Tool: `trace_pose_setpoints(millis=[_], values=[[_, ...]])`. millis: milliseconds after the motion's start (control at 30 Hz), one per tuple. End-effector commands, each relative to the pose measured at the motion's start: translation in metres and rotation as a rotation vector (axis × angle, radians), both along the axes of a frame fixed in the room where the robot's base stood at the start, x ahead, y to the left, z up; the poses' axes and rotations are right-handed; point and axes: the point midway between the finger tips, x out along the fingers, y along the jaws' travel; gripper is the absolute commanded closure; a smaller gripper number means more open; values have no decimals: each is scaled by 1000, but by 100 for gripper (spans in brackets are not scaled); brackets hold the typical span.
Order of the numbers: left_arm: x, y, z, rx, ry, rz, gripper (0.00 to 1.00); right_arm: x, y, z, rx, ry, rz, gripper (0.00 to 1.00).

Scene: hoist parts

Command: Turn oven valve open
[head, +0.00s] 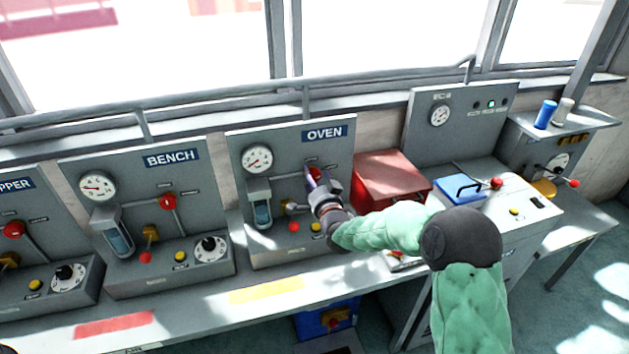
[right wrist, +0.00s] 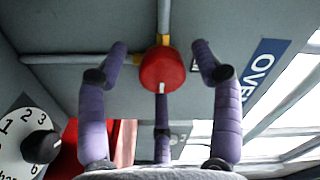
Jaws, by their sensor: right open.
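The oven panel (head: 335,160) is grey with a blue OVEN label (head: 324,134). Its red valve knob (right wrist: 162,70) has a white mark and sits on a grey pipe with a yellow fitting. In the head view the knob is mostly hidden behind my right gripper (head: 314,182). In the right wrist view my right gripper (right wrist: 160,60) is open, its purple fingers spread either side of the knob with visible gaps. A third finger shows below the knob. I cannot tell how deep the fingers reach around it. My left gripper is not in view.
A red box (head: 390,180) stands right of the oven panel. A rail (head: 220,98) runs behind.

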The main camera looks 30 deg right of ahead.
Motion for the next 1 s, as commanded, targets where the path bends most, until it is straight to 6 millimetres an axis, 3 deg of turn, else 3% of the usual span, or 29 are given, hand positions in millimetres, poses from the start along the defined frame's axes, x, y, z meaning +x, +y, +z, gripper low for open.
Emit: trace_pose_setpoints(millis=[200, 267, 400, 433, 767, 1000], values=[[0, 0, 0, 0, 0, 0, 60, 0, 0, 0, 0, 0, 0, 34], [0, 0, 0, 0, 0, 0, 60, 0, 0, 0, 0, 0, 0, 48], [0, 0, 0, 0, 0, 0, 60, 0, 0, 0, 0, 1, 1, 88], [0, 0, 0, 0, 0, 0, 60, 0, 0, 0, 0, 1, 1, 90], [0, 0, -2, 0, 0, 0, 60, 0, 2, -2, -19, 7, 3, 90], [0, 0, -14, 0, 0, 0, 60, 0, 2, -5, -123, 33, 5, 90]])
